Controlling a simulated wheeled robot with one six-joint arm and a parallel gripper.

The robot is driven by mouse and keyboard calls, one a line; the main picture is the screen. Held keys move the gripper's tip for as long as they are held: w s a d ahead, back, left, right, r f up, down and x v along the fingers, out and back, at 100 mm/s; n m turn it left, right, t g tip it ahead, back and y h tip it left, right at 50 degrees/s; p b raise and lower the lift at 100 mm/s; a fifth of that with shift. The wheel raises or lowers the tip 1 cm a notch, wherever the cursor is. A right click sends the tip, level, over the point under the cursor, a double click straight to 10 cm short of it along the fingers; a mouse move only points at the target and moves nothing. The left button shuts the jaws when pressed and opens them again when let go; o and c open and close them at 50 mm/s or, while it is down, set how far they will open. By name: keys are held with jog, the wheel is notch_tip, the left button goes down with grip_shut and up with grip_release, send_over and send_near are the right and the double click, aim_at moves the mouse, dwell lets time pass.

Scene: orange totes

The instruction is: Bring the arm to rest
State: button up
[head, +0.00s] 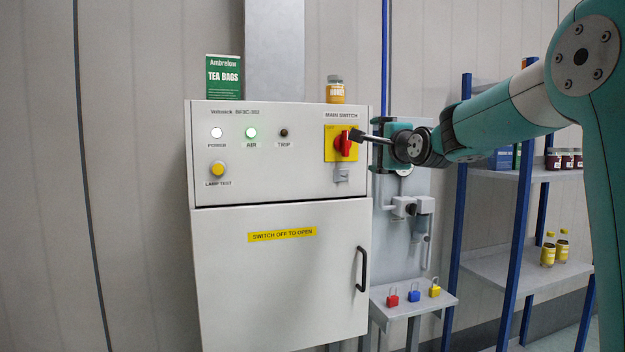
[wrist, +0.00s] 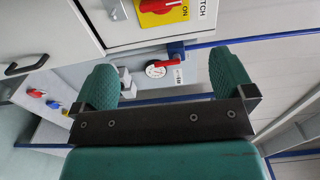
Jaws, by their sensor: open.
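My gripper (head: 384,148) is at the right side of the grey cabinet (head: 280,270), at the height of the main switch. In the wrist view its two green fingers (wrist: 165,82) stand wide apart with nothing held between them. The red main switch (head: 343,144) on its yellow plate is just left of my gripper in the head view. It also shows at the top of the wrist view (wrist: 158,6), reading ON. My arm (head: 505,115) reaches in from the right.
A small shelf (head: 415,303) holds red, blue and yellow padlocks. Shelving with blue posts (head: 520,220), jars and bottles stands at the right. A tea box (head: 223,77) and a jar (head: 335,90) stand on the cabinet.

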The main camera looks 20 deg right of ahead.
jog(key=s+a+f+n+g+y, duration=0.3)
jog(key=s+a+f+n+g, duration=0.25)
jog(key=a, duration=0.45)
jog(key=s+a+f+n+g+y, duration=0.25)
jog(key=s+a+f+n, duration=0.3)
jog(key=a+f, duration=0.4)
jog(key=s+a+f+n+g, duration=0.3)
jog(key=s+n, duration=0.2)
jog(key=s, duration=0.3)
jog(key=s+a+f+n+g, duration=0.3)
jog(key=s+a+n, duration=0.1)
jog(key=s, duration=0.5)
jog(key=s+a+f+n+g, duration=0.3)
jog(key=s+n, duration=0.3)
jog(key=s, duration=0.2)
jog(key=shift+s+a+f+n+g+y, duration=0.25)
jog(key=shift+a+f+n+g+y, duration=0.05)
jog(key=shift+a+f+g+y, duration=0.15)
